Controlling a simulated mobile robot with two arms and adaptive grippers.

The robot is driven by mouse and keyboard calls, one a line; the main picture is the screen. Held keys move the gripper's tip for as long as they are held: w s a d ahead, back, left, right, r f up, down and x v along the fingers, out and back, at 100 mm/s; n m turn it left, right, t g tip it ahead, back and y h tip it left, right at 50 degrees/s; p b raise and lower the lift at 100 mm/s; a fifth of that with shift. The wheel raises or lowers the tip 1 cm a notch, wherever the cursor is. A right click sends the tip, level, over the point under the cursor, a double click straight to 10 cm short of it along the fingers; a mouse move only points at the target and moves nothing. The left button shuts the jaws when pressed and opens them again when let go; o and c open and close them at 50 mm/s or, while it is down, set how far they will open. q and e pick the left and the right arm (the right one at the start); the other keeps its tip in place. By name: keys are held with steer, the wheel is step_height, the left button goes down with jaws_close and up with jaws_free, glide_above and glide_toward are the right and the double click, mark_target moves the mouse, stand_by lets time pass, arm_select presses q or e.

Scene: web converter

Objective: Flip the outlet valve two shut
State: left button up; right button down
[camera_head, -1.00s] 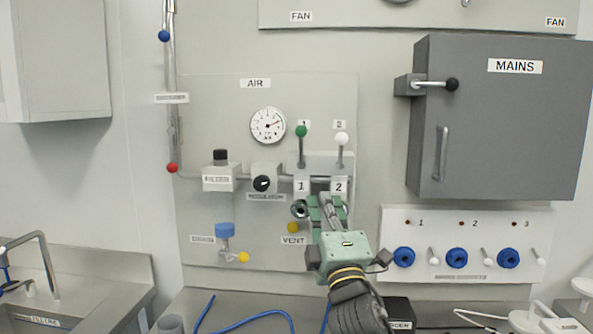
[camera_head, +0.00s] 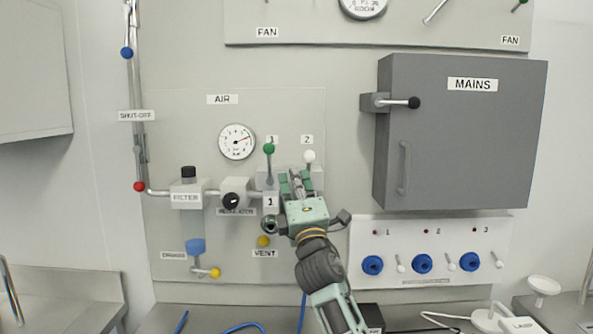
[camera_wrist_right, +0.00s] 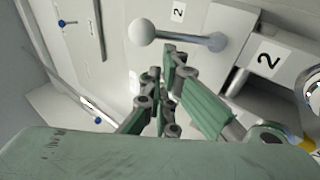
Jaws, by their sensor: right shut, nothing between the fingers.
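Outlet valve two is the lever with a white ball knob (camera_head: 309,156) under the upper "2" label (camera_head: 307,140) on the AIR panel. Its knob stands above the valve block, and my gripper hides part of the block. In the wrist view the white knob (camera_wrist_right: 142,32) and its metal stem (camera_wrist_right: 195,39) lie just beyond my fingertips. My right gripper (camera_head: 296,178) is shut and empty, in front of the block and just below and left of the white knob. In the wrist view its fingertips (camera_wrist_right: 170,55) are close to the stem; I cannot tell whether they touch. My left gripper is not in view.
Outlet valve one, with a green knob (camera_head: 269,149), stands upright just left of my gripper. The regulator (camera_head: 235,194) and filter (camera_head: 187,195) are further left. The grey MAINS box (camera_head: 460,140) juts out at the right. Blue knobs (camera_head: 422,263) sit below it.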

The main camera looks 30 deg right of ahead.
steer(key=shift+w+d+r, duration=0.1)
steer(key=shift+w+d, duration=0.05)
steer(key=shift+d, duration=0.1)
steer(key=shift+a, duration=0.1)
steer(key=w+r, duration=0.1)
steer(key=w+d+r, duration=0.1)
steer(key=r, duration=0.1)
steer(key=shift+p, duration=0.35)
steer(key=shift+s+d, duration=0.2)
steer(key=shift+s, duration=0.05)
